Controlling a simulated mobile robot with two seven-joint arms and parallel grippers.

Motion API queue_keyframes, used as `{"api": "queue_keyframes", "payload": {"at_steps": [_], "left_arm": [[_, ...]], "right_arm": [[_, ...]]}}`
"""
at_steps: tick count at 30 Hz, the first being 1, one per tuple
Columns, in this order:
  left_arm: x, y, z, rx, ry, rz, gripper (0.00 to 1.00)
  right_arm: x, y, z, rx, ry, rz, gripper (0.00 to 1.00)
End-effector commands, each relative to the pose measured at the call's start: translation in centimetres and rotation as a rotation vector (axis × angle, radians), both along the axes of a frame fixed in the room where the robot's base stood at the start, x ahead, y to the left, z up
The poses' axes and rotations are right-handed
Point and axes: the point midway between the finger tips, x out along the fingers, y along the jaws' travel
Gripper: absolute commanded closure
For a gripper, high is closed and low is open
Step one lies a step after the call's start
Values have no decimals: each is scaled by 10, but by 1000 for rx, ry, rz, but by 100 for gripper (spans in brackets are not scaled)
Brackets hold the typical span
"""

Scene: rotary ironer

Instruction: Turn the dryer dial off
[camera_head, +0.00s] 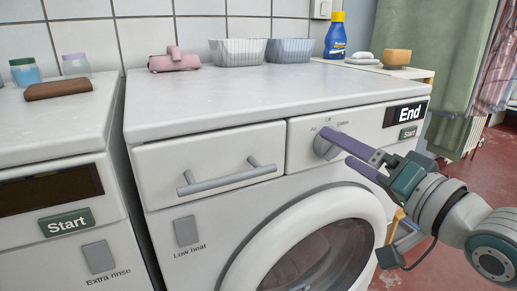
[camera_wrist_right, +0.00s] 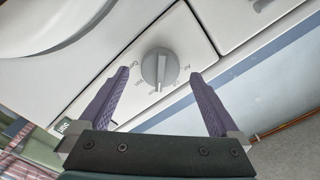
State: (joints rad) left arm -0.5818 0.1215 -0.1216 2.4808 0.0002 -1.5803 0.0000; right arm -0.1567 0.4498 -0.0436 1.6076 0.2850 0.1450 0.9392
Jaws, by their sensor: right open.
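The grey round dial (camera_head: 322,148) is on the right part of the dryer's (camera_head: 230,103) front panel. The wrist view shows the dial (camera_wrist_right: 160,68) face on, with a raised bar across it lying nearly upright in the picture. Small labels surround it; most are too small or covered to read. My right gripper (camera_head: 340,147) is open, its purple fingers pointing at the dial. In the wrist view its fingertips (camera_wrist_right: 160,74) lie on either side of the dial, with gaps to both sides. Contact is not visible. My left gripper is out of view.
A drawer handle (camera_head: 228,178) sticks out left of the dial, and the round door (camera_head: 310,250) is below. A display (camera_head: 405,114) reading "End" is to the right. Baskets (camera_head: 238,52), a blue bottle (camera_head: 336,35) and a pink item (camera_head: 174,61) stand along the back.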

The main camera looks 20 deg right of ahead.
Motion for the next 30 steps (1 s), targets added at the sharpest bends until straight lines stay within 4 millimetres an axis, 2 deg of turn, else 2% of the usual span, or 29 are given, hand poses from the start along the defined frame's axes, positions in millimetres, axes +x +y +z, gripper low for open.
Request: {"api": "queue_keyframes", "payload": {"at_steps": [6, 14, 30], "left_arm": [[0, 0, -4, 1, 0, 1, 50], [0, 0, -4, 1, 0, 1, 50], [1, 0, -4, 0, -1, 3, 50]], "right_arm": [[16, 1, 0, 1, 0, 0, 2], [17, 2, 0, 1, 1, 0, 2], [16, 2, 0, 0, 1, 1, 61]]}}
